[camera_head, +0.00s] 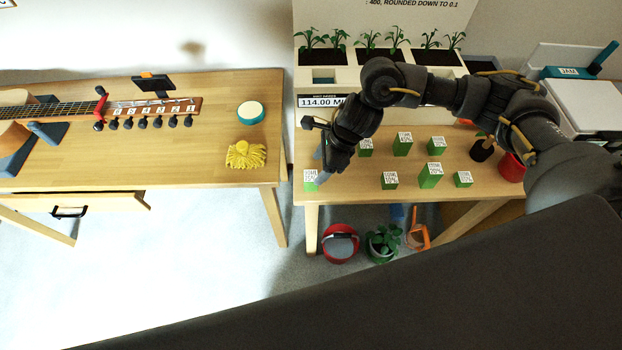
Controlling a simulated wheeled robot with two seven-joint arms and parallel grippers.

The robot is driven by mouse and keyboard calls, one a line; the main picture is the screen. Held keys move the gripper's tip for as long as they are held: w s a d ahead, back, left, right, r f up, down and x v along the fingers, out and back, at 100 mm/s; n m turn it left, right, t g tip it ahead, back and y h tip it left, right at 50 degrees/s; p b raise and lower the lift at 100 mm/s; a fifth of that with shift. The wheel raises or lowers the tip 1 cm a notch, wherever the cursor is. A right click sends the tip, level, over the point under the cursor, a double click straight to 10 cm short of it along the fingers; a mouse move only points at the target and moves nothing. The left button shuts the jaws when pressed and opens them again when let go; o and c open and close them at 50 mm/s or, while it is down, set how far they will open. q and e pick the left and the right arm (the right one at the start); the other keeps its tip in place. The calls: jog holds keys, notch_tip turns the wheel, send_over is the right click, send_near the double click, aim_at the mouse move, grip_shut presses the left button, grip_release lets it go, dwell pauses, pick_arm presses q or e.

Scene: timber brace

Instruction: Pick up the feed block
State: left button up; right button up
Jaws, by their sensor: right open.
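Several green feed blocks with white printed labels stand on the right wooden table. One block (310,181) is at the table's front left corner, and my right gripper (321,167) is just above and beside it, pointing down. The gripper is open; I cannot tell whether its fingers touch the block. Other blocks stand further right: a tall one (430,176), a short one (389,181), a small one (462,180), and a back row (402,145). The block labels are too small to read surely. My left gripper is not in view.
Planters (326,57) and a display reading 114.00 (322,102) stand behind the blocks. A red pot (511,168) is at the right. The left table (190,160) holds a guitar, a yellow cloth (245,154) and a round tin (250,112). A gap separates the tables.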

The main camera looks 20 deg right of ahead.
jog(key=p+x, duration=0.1)
jog(key=x, duration=0.4)
jog(key=shift+w+f+p, duration=0.1)
jog(key=shift+p, duration=0.2)
jog(key=c, duration=1.1)
